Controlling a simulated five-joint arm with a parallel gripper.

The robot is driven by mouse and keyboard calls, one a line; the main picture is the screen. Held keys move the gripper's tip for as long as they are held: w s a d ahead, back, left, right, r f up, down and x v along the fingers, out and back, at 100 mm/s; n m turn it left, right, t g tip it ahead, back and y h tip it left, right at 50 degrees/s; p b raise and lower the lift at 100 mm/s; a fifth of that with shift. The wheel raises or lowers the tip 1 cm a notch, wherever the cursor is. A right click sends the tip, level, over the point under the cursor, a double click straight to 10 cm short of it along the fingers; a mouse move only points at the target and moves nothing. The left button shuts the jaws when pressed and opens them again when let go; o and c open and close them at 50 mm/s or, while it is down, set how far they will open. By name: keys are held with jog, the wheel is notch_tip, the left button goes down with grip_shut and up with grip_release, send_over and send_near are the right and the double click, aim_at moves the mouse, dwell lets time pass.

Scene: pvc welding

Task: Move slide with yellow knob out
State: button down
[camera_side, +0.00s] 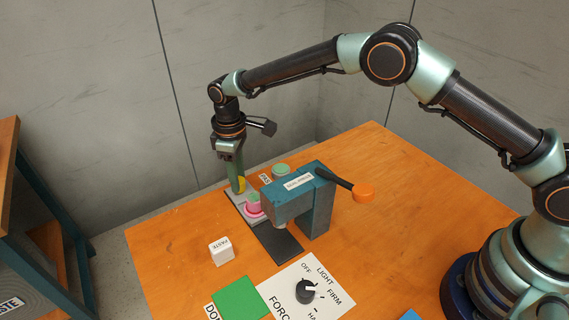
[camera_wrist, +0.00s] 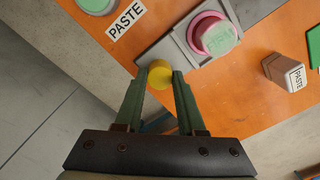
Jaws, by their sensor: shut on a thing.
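The yellow knob (camera_wrist: 160,75) sits at the near end of the grey slide (camera_wrist: 170,50) in the wrist view. My gripper (camera_wrist: 160,78) has its two green fingers on either side of the knob and is shut on it. In the side view my gripper (camera_side: 238,188) points down at the slide's far end, and the knob (camera_side: 242,184) shows beside a finger. A pink round piece with a green top (camera_wrist: 213,35) sits on the slide. In the side view the slide (camera_side: 238,203) lies along a dark track (camera_side: 275,243) that runs under the teal press (camera_side: 300,197).
The press has a black lever with an orange knob (camera_side: 362,192). A white PASTE block (camera_side: 221,251) stands left of the track. A green pad (camera_side: 241,298) and a white dial panel (camera_side: 325,285) lie in front. A green round container (camera_side: 281,170) stands behind the press.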

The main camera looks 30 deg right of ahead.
jog(key=shift+w+r, duration=0.1)
jog(key=shift+w, duration=0.25)
jog(key=c, duration=0.7)
grip_release()
jog(key=shift+c, duration=0.2)
jog(key=shift+o, duration=1.2)
jog(key=shift+s, duration=0.1)
notch_tip(320, 180, up, 12)
